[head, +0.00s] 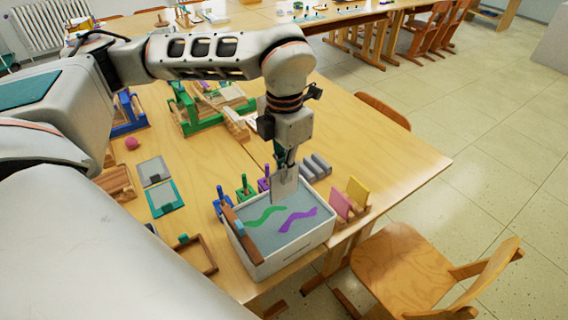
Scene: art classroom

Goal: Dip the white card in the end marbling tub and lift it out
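The marbling tub (289,258) is a white box at the table's front right corner. It holds grey-blue liquid with a green and a purple wavy streak. My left gripper (285,163) points down over the tub's back part and is shut on the white card (284,186), which looks pale grey here. The card hangs upright below the fingers, its lower edge seen against the liquid. I cannot tell whether that edge touches the surface. My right gripper is not in view.
Blue, green and purple pots (245,187) with sticks stand behind the tub. A pink card (340,204) and a yellow card (357,191) stand in a wooden holder to its right. A wooden chair (404,262) is beside the table. Frames and looms crowd the left.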

